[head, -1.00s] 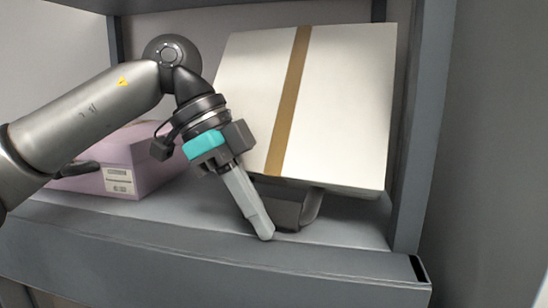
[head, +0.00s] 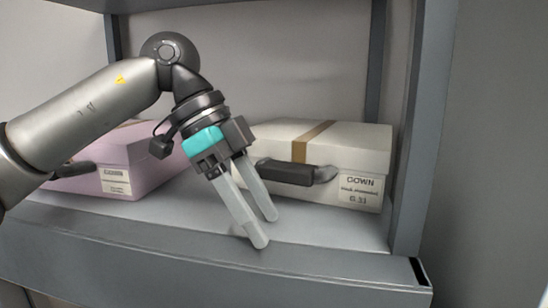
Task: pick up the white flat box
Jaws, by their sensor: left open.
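The white flat box (head: 349,152) sits on the shelf at the right, with a brown band over its lid, a dark handle (head: 290,173) on its front and a label reading GOWN. My left gripper (head: 267,232) is in front of the box's left part, pointing down, with its two pale fingers apart and nothing between them. Its fingertips are low over the front of the shelf, left of the handle. The gripper and wrist hide the box's left end. My right gripper is not in view.
A pink box (head: 150,172) with a label and dark handle stands on the shelf at the left, partly behind my left arm. The grey shelf (head: 335,222) has a raised front edge. A grey upright post (head: 421,130) stands close to the white box's right side.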

